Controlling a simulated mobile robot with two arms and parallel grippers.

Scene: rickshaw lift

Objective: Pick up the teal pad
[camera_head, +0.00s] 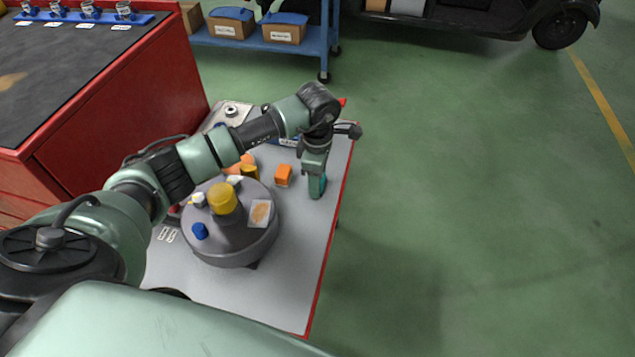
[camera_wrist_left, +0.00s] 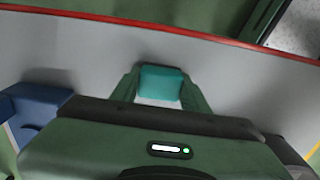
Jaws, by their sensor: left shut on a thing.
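The teal pad (camera_wrist_left: 161,84) is a small block held between the two fingers of my left gripper in the left wrist view. In the head view my left gripper (camera_head: 317,187) points down over the right side of the grey tabletop, near its red edge, and a bit of the teal pad (camera_head: 323,184) shows at its fingertips. The left gripper is shut on the pad. I cannot tell whether the pad is clear of the tabletop. My right gripper is not in view.
A grey round turntable (camera_head: 238,247) with a yellow knob (camera_head: 222,198) and small parts stands on the grey tabletop (camera_head: 290,293). An orange block (camera_head: 283,176) lies left of the gripper. A red cabinet (camera_head: 130,105) stands at the left. The green floor to the right is clear.

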